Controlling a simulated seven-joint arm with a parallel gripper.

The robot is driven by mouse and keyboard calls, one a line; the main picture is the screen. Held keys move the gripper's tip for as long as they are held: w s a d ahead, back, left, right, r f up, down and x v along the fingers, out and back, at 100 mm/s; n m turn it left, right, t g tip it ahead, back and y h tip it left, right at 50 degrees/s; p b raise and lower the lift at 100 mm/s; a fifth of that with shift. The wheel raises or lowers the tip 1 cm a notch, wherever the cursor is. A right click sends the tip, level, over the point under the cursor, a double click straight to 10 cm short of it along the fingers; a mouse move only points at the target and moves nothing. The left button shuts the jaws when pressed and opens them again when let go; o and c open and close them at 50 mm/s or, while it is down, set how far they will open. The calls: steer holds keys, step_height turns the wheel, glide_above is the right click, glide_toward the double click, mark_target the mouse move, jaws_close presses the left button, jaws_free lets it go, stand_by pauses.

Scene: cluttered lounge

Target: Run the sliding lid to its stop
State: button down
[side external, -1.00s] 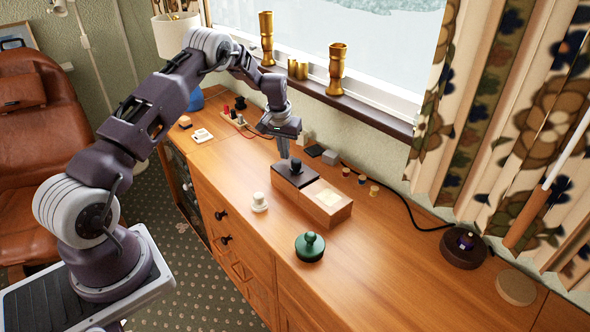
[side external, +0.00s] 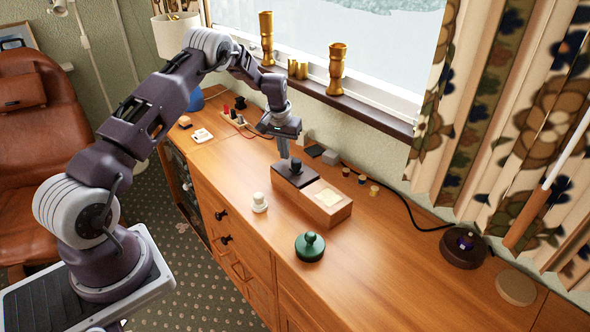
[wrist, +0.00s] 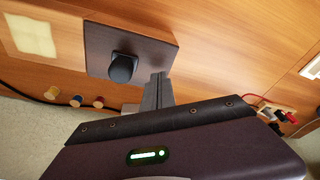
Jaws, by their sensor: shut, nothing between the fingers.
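A long wooden box (side external: 325,216) stands on the sideboard with a dark sliding lid (side external: 283,176) over its left part. The lid carries a black knob (side external: 296,165). A pale square (side external: 327,197) shows on the uncovered right part, and it also shows in the wrist view (wrist: 32,36). In the wrist view the dark lid (wrist: 145,47) and its knob (wrist: 122,67) are close to my gripper (wrist: 158,76). My gripper (side external: 283,156) is shut and empty, with its tips at the lid's left end, beside the knob. I cannot tell whether the fingertips touch the lid.
A green round-handled object (side external: 310,246) and a white knobbed piece (side external: 259,202) stand in front of the box. Several small spools (side external: 361,179), a grey block (side external: 331,157) and a black cable (side external: 415,222) lie behind it.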

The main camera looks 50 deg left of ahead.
steer(key=shift+d, duration=0.1)
stand_by(0.3)
steer(key=shift+d, duration=7.5)
steer(key=shift+a+r, duration=0.1)
steer(key=shift+a, duration=0.6)
step_height(320, 180, up, 7)
